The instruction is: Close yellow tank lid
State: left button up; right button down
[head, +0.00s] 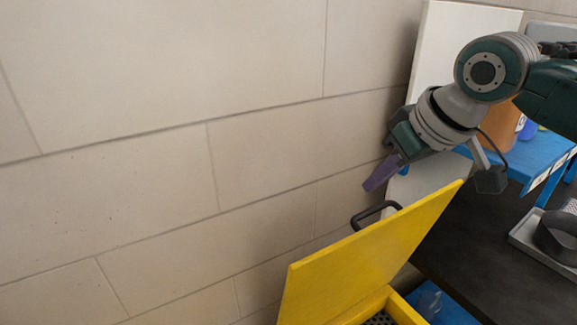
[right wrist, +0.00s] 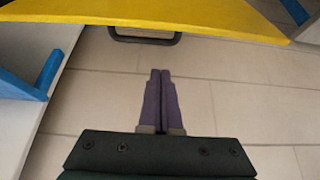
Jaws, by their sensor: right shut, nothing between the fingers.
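The yellow tank lid (head: 367,262) stands raised and tilted above the yellow tank (head: 400,309) at the bottom of the head view. A dark handle (head: 375,213) sticks out from the lid's wall-facing side. My right gripper (head: 371,186) is just above the handle, with its purple fingers shut and empty. In the right wrist view the shut fingers (right wrist: 160,74) point toward the handle (right wrist: 146,38) and the lid's yellow edge (right wrist: 160,14), with a gap between. My left gripper is not in view.
A tiled wall (head: 150,150) fills the left side. At right are a dark tabletop (head: 470,255), a blue shelf (head: 540,160) and a grey tray (head: 535,238) holding a dark round part. A white panel (head: 437,60) stands behind my right arm.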

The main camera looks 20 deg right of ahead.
aim_at(362, 213)
jog(key=x, duration=0.3)
jog(key=shift+w+f, duration=0.1)
jog(key=shift+f, duration=0.05)
jog(key=s+p, duration=0.2)
jog(key=shift+s+d+f, duration=0.1)
jog(key=shift+s+f, duration=0.15)
jog(key=shift+f, duration=0.1)
jog(key=shift+s+f+p, duration=0.2)
jog(key=shift+s+p, duration=0.15)
jog(key=shift+s, duration=0.25)
jog(key=shift+f, duration=0.1)
